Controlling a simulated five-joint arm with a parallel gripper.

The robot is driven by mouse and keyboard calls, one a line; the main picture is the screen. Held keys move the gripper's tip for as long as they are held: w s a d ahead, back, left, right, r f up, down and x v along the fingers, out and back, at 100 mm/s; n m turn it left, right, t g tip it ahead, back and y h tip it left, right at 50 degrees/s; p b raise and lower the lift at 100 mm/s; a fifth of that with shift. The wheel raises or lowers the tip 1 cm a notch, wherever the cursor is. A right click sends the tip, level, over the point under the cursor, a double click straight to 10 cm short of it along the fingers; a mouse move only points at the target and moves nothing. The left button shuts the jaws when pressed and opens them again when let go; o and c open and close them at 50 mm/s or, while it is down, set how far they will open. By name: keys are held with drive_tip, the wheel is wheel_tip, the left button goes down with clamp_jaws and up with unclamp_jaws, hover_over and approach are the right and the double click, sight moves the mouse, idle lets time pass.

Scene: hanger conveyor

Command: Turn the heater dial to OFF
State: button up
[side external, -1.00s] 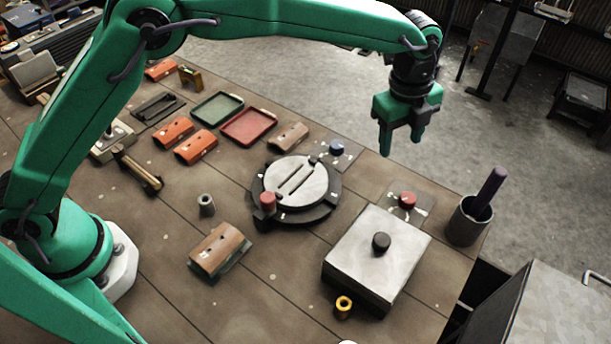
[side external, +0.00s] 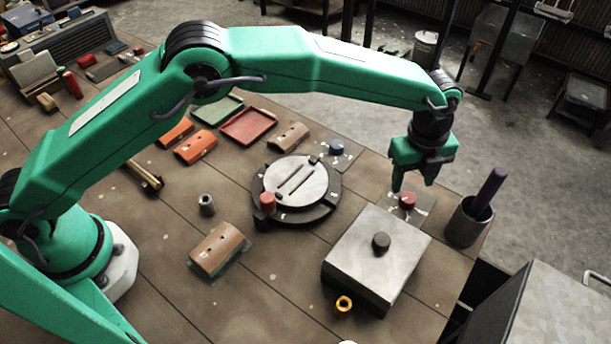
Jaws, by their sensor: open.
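A red dial (side external: 407,199) sits on a dark square plate with white marks, near the table's right edge behind the grey metal box. A similar blue dial (side external: 336,147) stands further back to the left. No label is readable, so I cannot tell from lettering which one is the heater dial or where OFF lies. My green gripper (side external: 413,186) points down over the red dial, open and empty. Its fingertips are close to the dial's height in the picture; whether they touch it I cannot tell.
A grey box with a black knob (side external: 381,242) stands in front of the red dial. A cup (side external: 469,222) holding a purple rod stands to its right. A round turntable fixture (side external: 295,187) is to the left. Brown and orange blocks and trays lie further left.

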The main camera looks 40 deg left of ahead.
sight(408, 197)
drive_tip(key=shift+w+f, duration=0.1)
drive_tip(key=shift+f, duration=2.45)
drive_tip(key=c, duration=1)
